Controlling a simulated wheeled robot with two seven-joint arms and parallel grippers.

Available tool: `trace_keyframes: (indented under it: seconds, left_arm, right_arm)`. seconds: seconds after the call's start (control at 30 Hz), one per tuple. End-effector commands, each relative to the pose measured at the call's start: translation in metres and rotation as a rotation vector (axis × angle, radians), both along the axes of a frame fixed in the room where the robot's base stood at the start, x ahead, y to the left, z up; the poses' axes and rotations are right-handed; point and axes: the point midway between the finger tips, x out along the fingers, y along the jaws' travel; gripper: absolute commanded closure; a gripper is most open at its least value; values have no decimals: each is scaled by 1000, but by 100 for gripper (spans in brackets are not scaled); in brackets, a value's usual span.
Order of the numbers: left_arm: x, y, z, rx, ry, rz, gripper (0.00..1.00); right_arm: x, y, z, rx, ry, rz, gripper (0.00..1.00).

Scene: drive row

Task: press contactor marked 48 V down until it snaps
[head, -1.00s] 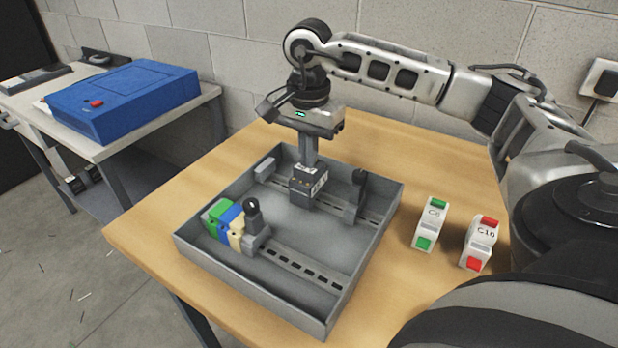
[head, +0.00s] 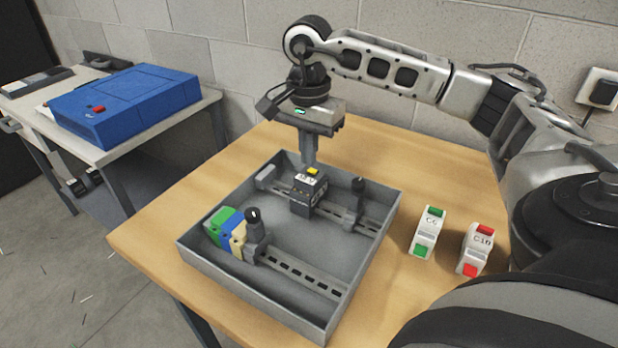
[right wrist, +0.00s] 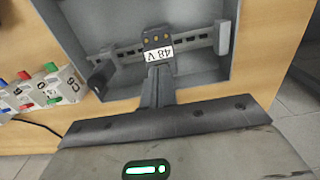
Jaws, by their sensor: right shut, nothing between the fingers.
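The contactor marked 48 V (head: 305,200) is a dark block with a white label and a yellow spot on top. It stands at the back rail (head: 337,208) in the grey tray (head: 290,318). I cannot tell whether it is fully seated. My right gripper (head: 310,164) is shut and empty, pointing down just behind the contactor in the head view. In the right wrist view the shut fingers (right wrist: 159,72) lie close to the 48 V label (right wrist: 158,54); contact is unclear. My left gripper is not in view.
Green, blue and cream terminal blocks (head: 228,230) and a dark knobbed piece stand on the front rail (head: 305,276). Another dark upright piece (head: 357,199) is right of the contactor. Two white breakers (head: 427,234) (head: 475,250) stand right of the tray on the wooden table (head: 150,238).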

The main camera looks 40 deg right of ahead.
Motion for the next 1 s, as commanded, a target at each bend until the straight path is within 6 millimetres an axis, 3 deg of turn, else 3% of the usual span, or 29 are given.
trace_keyframes:
  seconds: [0.6,1.0]
  left_arm:
    - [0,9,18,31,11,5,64]
    - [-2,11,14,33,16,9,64]
  right_arm:
    - [0,0,52,1,-1,0,100]
    - [0,0,54,1,-1,0,100]
